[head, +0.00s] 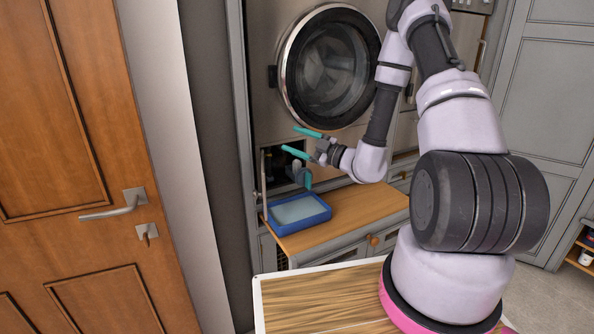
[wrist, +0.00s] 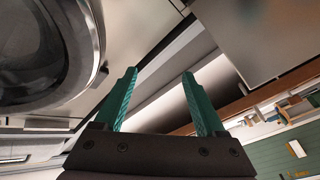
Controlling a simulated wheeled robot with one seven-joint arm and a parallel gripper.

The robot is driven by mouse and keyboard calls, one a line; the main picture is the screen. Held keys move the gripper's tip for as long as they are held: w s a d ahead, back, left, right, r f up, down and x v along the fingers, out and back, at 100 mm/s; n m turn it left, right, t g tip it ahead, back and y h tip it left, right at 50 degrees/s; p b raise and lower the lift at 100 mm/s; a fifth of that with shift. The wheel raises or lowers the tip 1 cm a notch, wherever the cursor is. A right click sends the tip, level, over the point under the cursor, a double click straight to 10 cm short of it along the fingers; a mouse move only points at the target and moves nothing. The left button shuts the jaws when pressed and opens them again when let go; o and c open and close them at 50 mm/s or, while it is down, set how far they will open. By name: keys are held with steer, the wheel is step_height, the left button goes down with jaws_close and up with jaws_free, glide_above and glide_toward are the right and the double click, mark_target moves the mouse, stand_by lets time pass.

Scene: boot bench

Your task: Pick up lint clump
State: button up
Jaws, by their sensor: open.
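I cannot make out a lint clump in either view. My gripper (head: 303,142) is open, its two teal fingers apart, in front of the machine just below its round door. In the wrist view the open fingers (wrist: 160,75) have nothing between them. Behind and below the fingers is a dark open recess (head: 273,170) in the machine's lower front. A grey and teal part (head: 302,176) shows at the recess, partly behind my gripper. The inside of the recess is too dark to tell what it holds.
A blue tray (head: 322,217) with a pale grey inside sits on the wooden bench top (head: 365,205) below the recess. The round glass door (head: 330,68) is shut above my gripper. A wooden door (head: 75,130) stands at left. The bench right of the tray is clear.

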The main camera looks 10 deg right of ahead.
mark_target(300, 162)
steer(key=w+d+f+m+t+h, duration=0.1)
steer(key=d+f+m+t+h, duration=0.1)
steer(key=d+f+m+h, duration=0.35)
steer(key=d+f+m+t+h, duration=0.2)
steer(key=f+m+h, duration=0.1)
steer(key=f+m, duration=0.5)
steer(key=x, duration=0.5)
steer(key=shift+d+f, duration=0.1)
steer(key=shift+f, duration=0.15)
steer(key=shift+x, duration=2.95)
steer(key=shift+r, duration=0.15)
jaws_close()
